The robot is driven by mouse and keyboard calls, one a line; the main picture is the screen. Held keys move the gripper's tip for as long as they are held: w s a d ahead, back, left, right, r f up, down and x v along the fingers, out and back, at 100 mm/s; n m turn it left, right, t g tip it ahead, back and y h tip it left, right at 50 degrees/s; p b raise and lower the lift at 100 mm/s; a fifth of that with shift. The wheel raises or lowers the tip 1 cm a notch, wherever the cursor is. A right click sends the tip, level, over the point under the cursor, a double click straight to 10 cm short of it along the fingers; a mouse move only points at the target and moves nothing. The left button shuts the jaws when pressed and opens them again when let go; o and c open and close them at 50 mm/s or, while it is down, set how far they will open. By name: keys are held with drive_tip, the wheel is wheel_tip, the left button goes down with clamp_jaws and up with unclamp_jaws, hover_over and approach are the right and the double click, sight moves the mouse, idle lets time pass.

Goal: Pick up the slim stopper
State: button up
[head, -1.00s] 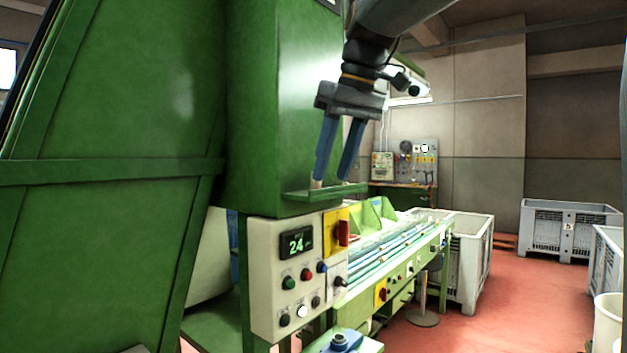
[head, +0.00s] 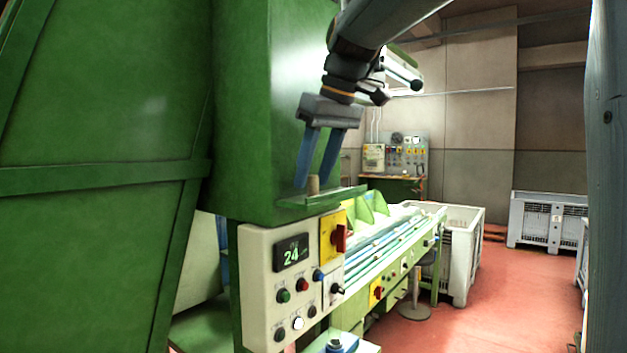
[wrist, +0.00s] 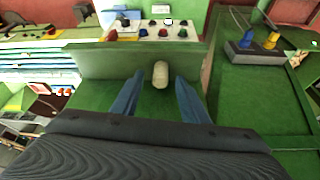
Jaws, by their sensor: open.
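The slim stopper (head: 313,184) is a small tan cork cylinder standing on a green ledge (head: 335,194) on the front of the green machine. In the wrist view the stopper (wrist: 160,75) shows pale, between and slightly beyond the two blue fingertips. My gripper (head: 312,187) is open with its blue fingers pointing down at the ledge. In the wrist view my gripper (wrist: 158,80) has one finger on each side of the stopper, with a gap visible on both sides. No contact with the stopper is visible.
A control panel (head: 255,300) with buttons and a "24" display sits just below the ledge. The tall green machine body (head: 262,110) rises close behind it. A green conveyor table (head: 390,250) runs off to the right. Grey crates (head: 535,220) stand on the red floor.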

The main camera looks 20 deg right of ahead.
drive_tip(key=shift+w+f, duration=0.2)
drive_tip(key=shift+f, duration=0.4)
drive_tip(key=shift+a, duration=0.1)
clamp_jaws()
drive_tip(key=shift+r, duration=0.1)
